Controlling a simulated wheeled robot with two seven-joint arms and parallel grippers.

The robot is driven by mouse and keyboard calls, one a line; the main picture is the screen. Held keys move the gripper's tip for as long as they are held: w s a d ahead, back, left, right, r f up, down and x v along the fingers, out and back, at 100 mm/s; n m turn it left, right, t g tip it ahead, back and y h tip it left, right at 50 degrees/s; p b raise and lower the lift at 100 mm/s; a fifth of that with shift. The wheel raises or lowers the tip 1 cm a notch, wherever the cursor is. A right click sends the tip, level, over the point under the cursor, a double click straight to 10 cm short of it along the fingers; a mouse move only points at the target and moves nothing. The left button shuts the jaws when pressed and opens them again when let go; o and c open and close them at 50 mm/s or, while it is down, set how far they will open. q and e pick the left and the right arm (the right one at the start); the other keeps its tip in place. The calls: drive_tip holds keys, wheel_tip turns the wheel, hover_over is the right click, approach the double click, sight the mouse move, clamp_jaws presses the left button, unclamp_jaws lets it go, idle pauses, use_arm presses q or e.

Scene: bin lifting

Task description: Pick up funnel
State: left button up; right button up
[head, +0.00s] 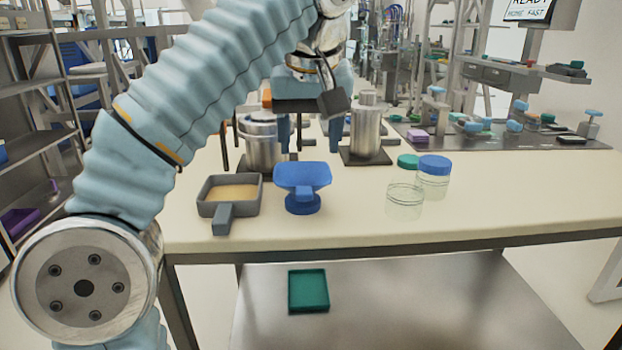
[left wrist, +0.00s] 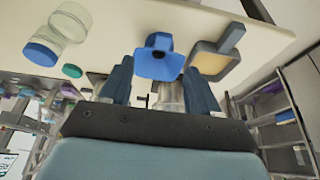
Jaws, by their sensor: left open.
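The blue funnel (head: 302,176) is a wide scoop-like piece on a round blue base, standing on the table near its front edge. It also shows in the left wrist view (left wrist: 154,66), between the finger lines, with a dark hole facing the camera. My left gripper (head: 309,148) is open and empty, its fingers pointing down above and behind the funnel. Its two fingers also show in the left wrist view (left wrist: 157,74), apart on either side of the funnel's picture and not touching it. My right gripper is not in view.
A grey pan (head: 222,209) with tan contents sits close left of the funnel. Metal canisters (head: 263,155) (head: 366,135) stand behind. Clear jars with a blue lid (head: 433,164) and a green lid (head: 407,161) are to the right. The table's front right is clear. A green tray (head: 308,291) lies on the lower shelf.

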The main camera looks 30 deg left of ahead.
sight(304, 193)
use_arm(q)
drive_tip(key=b+x, duration=0.1)
drive_tip(key=x, duration=0.7)
drive_tip(key=shift+s+a+f, duration=0.1)
drive_tip(key=shift+s+a, duration=0.05)
drive_tip(key=shift+s+b+x, duration=0.2)
drive_tip(key=shift+b+x, duration=0.2)
drive_tip(key=shift+x, duration=2.25)
drive_tip(key=c, duration=1)
drive_tip(key=shift+c, duration=0.2)
